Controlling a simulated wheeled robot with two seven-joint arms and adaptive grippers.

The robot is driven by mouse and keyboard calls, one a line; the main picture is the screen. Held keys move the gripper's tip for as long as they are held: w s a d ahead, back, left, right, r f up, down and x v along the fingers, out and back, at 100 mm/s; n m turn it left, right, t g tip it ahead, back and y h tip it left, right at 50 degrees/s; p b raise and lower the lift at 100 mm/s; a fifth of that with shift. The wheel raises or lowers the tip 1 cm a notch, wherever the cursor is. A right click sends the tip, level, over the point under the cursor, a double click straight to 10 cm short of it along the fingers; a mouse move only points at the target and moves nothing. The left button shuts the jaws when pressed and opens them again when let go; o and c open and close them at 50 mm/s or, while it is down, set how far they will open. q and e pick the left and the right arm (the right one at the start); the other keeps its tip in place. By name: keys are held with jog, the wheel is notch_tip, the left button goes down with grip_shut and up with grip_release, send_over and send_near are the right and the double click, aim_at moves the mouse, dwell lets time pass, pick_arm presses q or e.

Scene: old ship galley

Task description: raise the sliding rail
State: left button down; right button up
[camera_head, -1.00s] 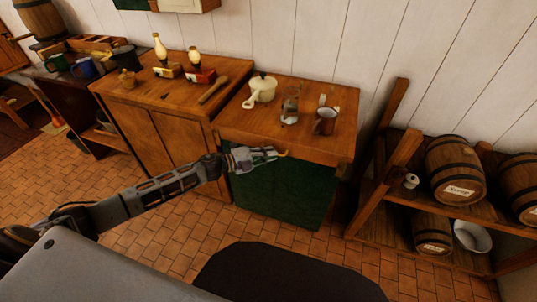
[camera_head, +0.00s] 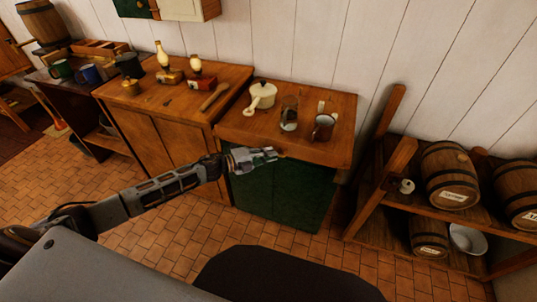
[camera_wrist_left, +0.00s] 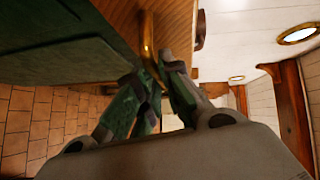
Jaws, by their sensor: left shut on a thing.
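The sliding rail is a curved brass bar (camera_wrist_left: 147,38) at the edge of the wooden counter, seen close up in the left wrist view. In the head view only a small bit of brass (camera_head: 283,156) shows past my fingertips. My left gripper (camera_head: 270,155) is at the counter's front edge, above the green front panel (camera_head: 290,200). In the wrist view its green fingers (camera_wrist_left: 157,82) are shut on the rail's lower end. The fingers hide part of the rail. My right gripper is not in view.
A wooden rack (camera_head: 385,200) with barrels (camera_head: 450,175) stands to the right. The tiled floor (camera_head: 160,235) in front is clear.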

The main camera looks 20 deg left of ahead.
pick_arm(q)
jog(key=shift+w+r, duration=0.1)
jog(key=shift+r, duration=0.2)
jog(key=c, duration=1.6)
grip_release()
jog(key=shift+r, duration=0.1)
jog(key=shift+o, duration=0.2)
jog(key=shift+f, duration=0.2)
jog(key=shift+s+a, duration=0.15)
jog(key=shift+s, duration=0.05)
jog(key=v, duration=1.1)
jog(key=shift+s+a, duration=0.15)
jog(key=shift+s, duration=0.05)
jog(key=shift+r, duration=0.15)
